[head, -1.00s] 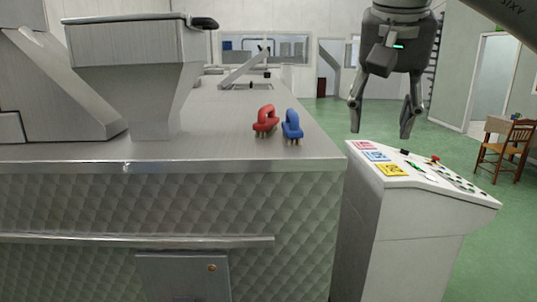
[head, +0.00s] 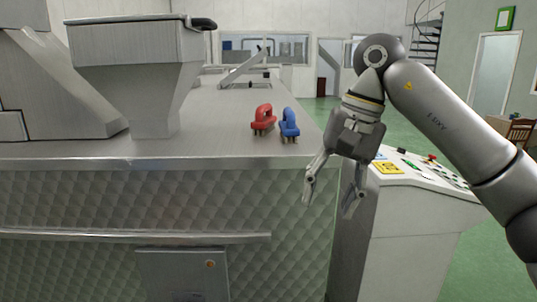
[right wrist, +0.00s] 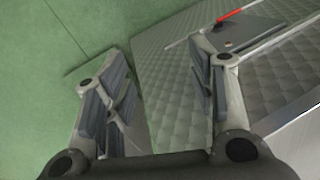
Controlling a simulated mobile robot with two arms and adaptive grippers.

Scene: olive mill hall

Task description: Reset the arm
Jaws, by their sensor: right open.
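My right gripper (head: 332,192) hangs in front of the gap between the steel machine and the control console in the head view. Its fingers point down and stand apart with nothing between them. In the right wrist view my right gripper (right wrist: 160,110) also shows open and empty, with green floor and the machine's quilted panel behind it. My right arm comes in from the right. My left gripper is not in view.
A red handle (head: 263,120) and a blue handle (head: 289,124) stand on the steel machine top (head: 215,130), left of my right gripper. The white control console (head: 400,215) stands behind my right arm and is partly hidden. A hopper (head: 145,70) stands further left.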

